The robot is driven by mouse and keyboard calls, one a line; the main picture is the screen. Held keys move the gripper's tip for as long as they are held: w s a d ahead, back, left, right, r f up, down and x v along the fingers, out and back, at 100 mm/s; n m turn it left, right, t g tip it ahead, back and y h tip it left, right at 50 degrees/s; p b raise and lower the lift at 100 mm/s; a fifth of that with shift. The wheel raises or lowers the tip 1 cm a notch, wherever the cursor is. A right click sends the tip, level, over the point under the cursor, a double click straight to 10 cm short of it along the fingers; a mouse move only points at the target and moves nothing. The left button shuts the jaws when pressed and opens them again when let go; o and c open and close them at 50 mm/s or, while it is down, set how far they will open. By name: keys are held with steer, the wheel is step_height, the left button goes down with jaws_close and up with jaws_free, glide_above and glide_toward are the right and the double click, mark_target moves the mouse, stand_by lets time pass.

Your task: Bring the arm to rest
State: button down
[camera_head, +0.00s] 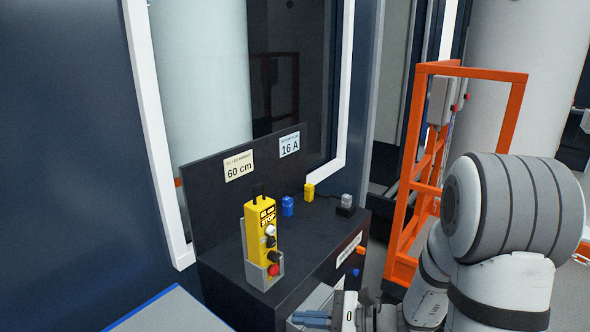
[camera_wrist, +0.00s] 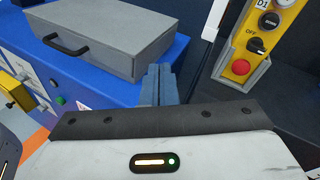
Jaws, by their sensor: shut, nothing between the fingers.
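My gripper (camera_head: 312,319) shows at the bottom of the head view, in front of the dark console. Its blue fingers also show in the wrist view (camera_wrist: 160,84), pressed together with nothing between them. My arm bends in at the right of the head view, apart from the orange frame as far as I can see. The yellow control box (camera_head: 260,232) stands upright in a grey holder on the console, behind and left of my gripper. It also shows at the upper right of the wrist view (camera_wrist: 262,40), with its red button.
The dark console (camera_head: 320,235) carries a blue block (camera_head: 288,206), a yellow block (camera_head: 309,192) and a small grey device (camera_head: 346,205). An orange frame (camera_head: 404,180) stands to the right. In the wrist view, a grey case (camera_wrist: 110,40) lies on a blue cabinet (camera_wrist: 40,65).

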steer(key=s+d+r+n+g+h, duration=0.2)
steer(key=s+n+g+h, duration=0.45)
steer(key=s+n, duration=0.45)
steer(key=d+r+n+t+h+p, duration=0.1)
steer(key=d+r+n+t+h, duration=0.4)
steer(key=d+n+h, duration=0.2)
steer(key=d+h, duration=0.2)
steer(key=d, duration=0.1)
steer(key=shift+s+d, duration=0.15)
steer(key=shift+d, duration=0.05)
